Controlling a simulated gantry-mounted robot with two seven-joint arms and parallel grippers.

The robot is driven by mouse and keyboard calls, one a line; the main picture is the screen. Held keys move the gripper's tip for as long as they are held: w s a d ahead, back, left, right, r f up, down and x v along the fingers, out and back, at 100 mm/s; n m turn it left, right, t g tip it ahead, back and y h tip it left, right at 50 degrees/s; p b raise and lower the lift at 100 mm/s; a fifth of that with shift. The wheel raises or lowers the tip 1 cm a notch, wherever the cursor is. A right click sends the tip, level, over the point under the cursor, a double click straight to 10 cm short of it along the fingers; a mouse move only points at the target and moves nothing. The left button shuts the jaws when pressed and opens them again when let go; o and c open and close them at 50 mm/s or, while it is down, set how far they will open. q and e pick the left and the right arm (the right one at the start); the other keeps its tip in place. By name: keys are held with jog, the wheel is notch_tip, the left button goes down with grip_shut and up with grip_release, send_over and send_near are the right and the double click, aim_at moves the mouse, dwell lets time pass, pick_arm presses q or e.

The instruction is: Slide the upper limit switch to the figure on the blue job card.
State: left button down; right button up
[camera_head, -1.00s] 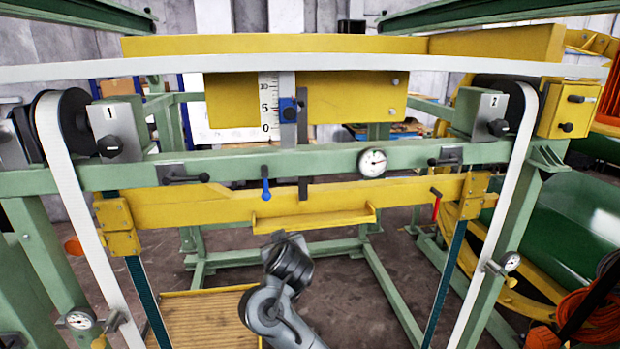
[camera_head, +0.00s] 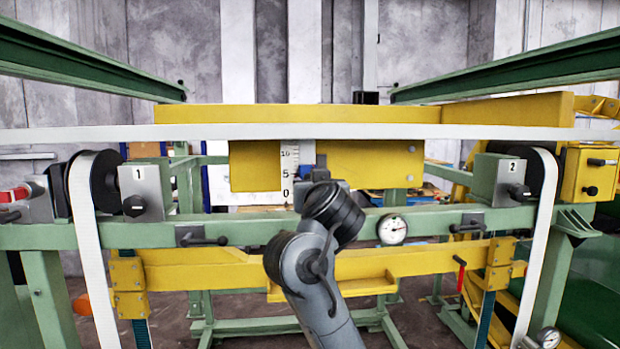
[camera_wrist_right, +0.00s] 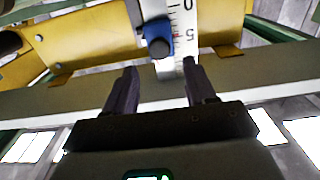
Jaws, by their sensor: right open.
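The upper limit switch is a blue slider (camera_head: 308,172) beside a white scale (camera_head: 289,168) marked 0, 5 and 10, on the yellow beam. It sits near the 5, but my right arm hides part of it in the head view. In the right wrist view the blue slider (camera_wrist_right: 158,38) shows with its black knob, beside the scale (camera_wrist_right: 187,25), which appears upside down. My right gripper (camera_wrist_right: 160,65) is open and empty, its fingertips just short of the slider and spread to either side of it. I cannot make out a blue job card. My left gripper is out of view.
A green rail (camera_head: 245,230) crosses below the scale and carries a dial gauge (camera_head: 392,229) and dark clamp levers. A white belt (camera_head: 450,131) runs across above. Grey blocks 1 (camera_head: 140,193) and 2 (camera_head: 497,179) stand at the sides.

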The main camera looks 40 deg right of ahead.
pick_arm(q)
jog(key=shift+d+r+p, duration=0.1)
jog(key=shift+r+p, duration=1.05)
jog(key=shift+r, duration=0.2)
pick_arm(e)
jog(key=shift+x, duration=3.95)
jog(key=shift+c, duration=0.3)
